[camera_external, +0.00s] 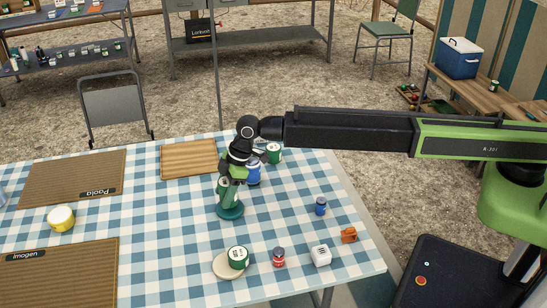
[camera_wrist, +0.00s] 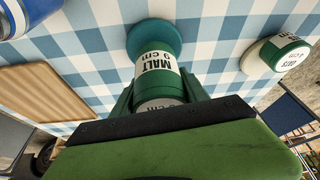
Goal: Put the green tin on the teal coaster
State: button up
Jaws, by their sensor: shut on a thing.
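My gripper (camera_external: 229,182) is shut on a green tin (camera_external: 226,194) with a white label. In the wrist view the tin (camera_wrist: 156,65) reads "MALT 9 cm" and sits between my two fingers (camera_wrist: 158,98). The tin is over the teal coaster (camera_external: 231,212), roughly upright, with its lower end at the coaster. I cannot tell whether it touches. The coaster's round edge shows beyond the tin in the wrist view (camera_wrist: 153,28). My gripper hides part of the tin's upper end in the outside view.
A blue tin (camera_external: 254,175) and another green tin (camera_external: 274,153) stand close behind my gripper. A shorter green tin (camera_external: 238,257) stands on a cream coaster (camera_external: 222,269) in front. A wooden board (camera_external: 188,159) lies behind.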

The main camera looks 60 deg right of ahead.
notch_tip(320, 180, down, 2)
jog(key=shift+f+b, duration=0.2)
jog(key=shift+b, duration=0.25)
jog(key=shift+r, duration=0.25)
jog(key=shift+f, duration=0.2)
jog(key=o, duration=1.5)
jog(key=shift+o, duration=0.2)
jog(key=shift+d+r+p, duration=0.1)
jog(key=shift+r+p, duration=0.45)
jog(key=shift+p, duration=0.1)
jog(key=p+v, duration=1)
jog(key=v, duration=0.1)
jog(key=shift+r, duration=0.2)
